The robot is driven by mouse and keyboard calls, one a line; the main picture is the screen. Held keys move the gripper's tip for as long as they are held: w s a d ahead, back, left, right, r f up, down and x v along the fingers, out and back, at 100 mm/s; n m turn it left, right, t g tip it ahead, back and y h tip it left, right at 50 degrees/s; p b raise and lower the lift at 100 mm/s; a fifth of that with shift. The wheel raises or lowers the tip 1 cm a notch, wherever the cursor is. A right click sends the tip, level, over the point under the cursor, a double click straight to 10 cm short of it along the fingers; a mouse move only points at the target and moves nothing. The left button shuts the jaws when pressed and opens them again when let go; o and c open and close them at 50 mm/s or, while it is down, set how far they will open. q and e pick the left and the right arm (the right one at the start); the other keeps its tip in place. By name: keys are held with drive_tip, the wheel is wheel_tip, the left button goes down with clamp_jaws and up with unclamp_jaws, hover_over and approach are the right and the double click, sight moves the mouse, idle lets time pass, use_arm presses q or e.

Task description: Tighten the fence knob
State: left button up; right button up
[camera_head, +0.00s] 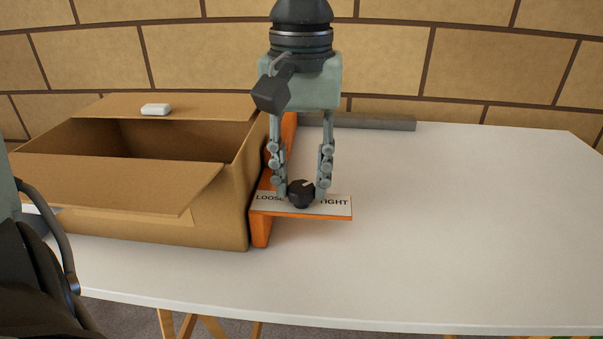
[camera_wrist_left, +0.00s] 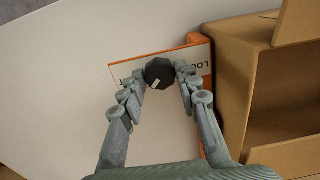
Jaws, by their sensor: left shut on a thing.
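The fence knob (camera_head: 301,194) is black, with a pale pointer mark, and stands on an orange fence (camera_head: 261,228). The mark points up and slightly right in the head view. A white label (camera_head: 340,207) on the fence's ledge reads LOOSE at left and TIGHT at right, partly covered by the knob and fingers. My left gripper (camera_head: 302,188) comes down from above, its fingers shut on the knob from both sides. The left wrist view also shows the knob (camera_wrist_left: 159,73) between the fingertips. My right gripper is in neither view.
An open cardboard box (camera_head: 215,215) stands close against the fence's left side. A small white block (camera_head: 155,109) rests on its back flap. A grey bar (camera_head: 372,122) lies at the back of the white table (camera_head: 470,230), whose right side is clear.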

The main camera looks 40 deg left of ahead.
sight(301, 187)
use_arm(q)
drive_tip(key=o, duration=1.2)
drive_tip(key=shift+c, duration=0.2)
wheel_tip(301, 187, up, 12)
